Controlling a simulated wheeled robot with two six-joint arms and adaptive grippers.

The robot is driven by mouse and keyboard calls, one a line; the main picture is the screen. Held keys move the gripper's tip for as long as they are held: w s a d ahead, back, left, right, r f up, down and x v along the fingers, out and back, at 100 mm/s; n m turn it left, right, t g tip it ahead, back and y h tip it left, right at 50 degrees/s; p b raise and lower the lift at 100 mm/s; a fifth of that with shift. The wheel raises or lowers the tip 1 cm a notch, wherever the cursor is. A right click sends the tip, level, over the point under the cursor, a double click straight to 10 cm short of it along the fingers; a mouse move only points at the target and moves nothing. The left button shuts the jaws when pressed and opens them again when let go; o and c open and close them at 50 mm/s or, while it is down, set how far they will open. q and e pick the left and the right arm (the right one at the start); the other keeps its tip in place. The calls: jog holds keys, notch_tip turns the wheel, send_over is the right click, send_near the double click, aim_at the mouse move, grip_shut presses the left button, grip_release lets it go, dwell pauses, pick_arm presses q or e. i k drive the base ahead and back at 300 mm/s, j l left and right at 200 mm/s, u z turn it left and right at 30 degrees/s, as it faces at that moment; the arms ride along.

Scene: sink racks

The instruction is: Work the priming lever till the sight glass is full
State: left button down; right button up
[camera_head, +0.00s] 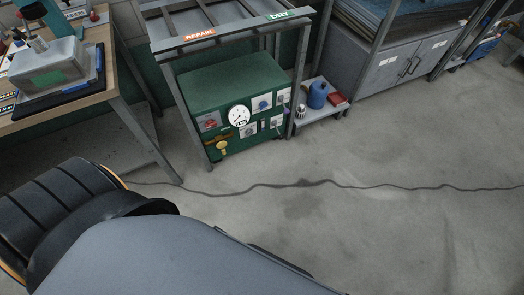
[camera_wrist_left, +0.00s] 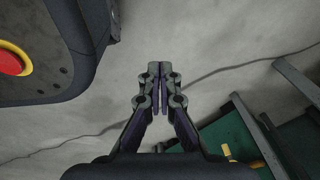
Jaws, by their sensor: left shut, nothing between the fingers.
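A green pump unit (camera_head: 235,88) stands on the lower level of a grey rack in the head view. Its front has a round white gauge (camera_head: 239,115) and several small white panels. A yellow-knobbed part (camera_head: 222,147), perhaps the priming lever, sticks out low at the front left. A yellow part also shows in the left wrist view (camera_wrist_left: 228,152). I cannot tell which fitting is the sight glass or its level. My left gripper (camera_wrist_left: 158,70) is shut and empty over bare floor, apart from the unit at lower right. My right gripper is not in view.
Rack posts (camera_head: 190,122) frame the unit's front. A wooden-topped bench (camera_head: 108,70) stands left, and a low shelf (camera_head: 322,113) with a blue container (camera_head: 317,95) stands right. A dark cable (camera_head: 255,187) crosses the floor; the floor in front is otherwise open.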

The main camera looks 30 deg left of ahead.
aim_at(281, 136)
jog(key=k, duration=0.15)
jog(key=i+j+z, duration=0.25)
jog(key=j, duration=0.4)
jog(key=i+j+z, duration=0.1)
jog(key=i+j, duration=0.15)
jog(key=i+j+z, duration=0.15)
jog(key=j, duration=0.25)
jog(key=i+j+z, duration=0.1)
jog(key=j, duration=0.25)
